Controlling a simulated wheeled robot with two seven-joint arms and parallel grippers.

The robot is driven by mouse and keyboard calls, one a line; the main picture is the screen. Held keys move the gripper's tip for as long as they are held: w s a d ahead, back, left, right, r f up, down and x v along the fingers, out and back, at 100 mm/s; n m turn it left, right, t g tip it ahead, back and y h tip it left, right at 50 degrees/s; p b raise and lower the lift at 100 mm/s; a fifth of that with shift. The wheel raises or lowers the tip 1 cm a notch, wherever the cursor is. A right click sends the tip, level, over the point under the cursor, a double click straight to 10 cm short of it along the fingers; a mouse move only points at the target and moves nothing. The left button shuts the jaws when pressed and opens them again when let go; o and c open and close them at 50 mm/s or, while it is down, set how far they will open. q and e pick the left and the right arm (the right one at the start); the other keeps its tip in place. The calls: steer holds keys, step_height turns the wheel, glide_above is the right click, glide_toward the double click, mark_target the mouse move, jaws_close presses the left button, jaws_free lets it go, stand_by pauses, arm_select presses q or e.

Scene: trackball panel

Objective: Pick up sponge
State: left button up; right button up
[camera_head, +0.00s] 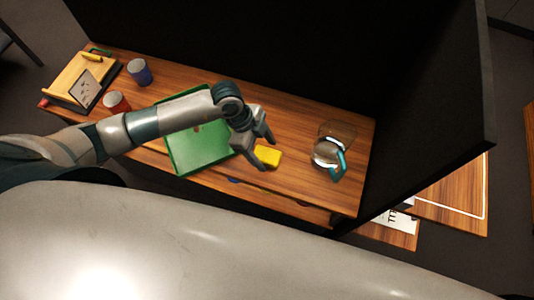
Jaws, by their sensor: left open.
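A yellow sponge (268,156) lies on the wooden table, just right of the green tray. My left gripper (265,152) is open, with its fingers spread above and around the left side of the sponge. From this angle I cannot tell whether the fingers touch it. Part of the sponge is hidden behind a finger. My right gripper does not show.
My left arm reaches over a green tray (185,160). A red cup (115,101), a blue cup (139,71) and a yellow-and-black panel (80,82) are at left. A glass pitcher with a teal handle (328,151) stands right. Black walls border the table.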

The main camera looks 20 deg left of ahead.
mark_target(265, 154)
arm_select(q)
steer(key=shift+f, duration=0.1)
stand_by(0.3)
steer(key=c, duration=1.1)
steer(key=shift+r, duration=0.4)
step_height(265, 154, up, 3)
steer(key=shift+r+b, duration=0.15)
steer(key=shift+b, duration=0.9)
steer(key=shift+s+d+r+b, duration=0.45)
steer(key=shift+s+r, duration=0.7)
steer(key=shift+s, duration=0.75)
steer(key=shift+s+d+r+b, duration=0.4)
steer(key=shift+s+r, duration=0.8)
steer(key=shift+s, duration=0.75)
steer(key=shift+s+d+r+b, duration=0.4)
steer(key=shift+s+r, duration=0.75)
steer(key=shift+s, duration=0.75)
steer(key=shift+o, duration=0.3)
steer(key=shift+w, duration=0.1)
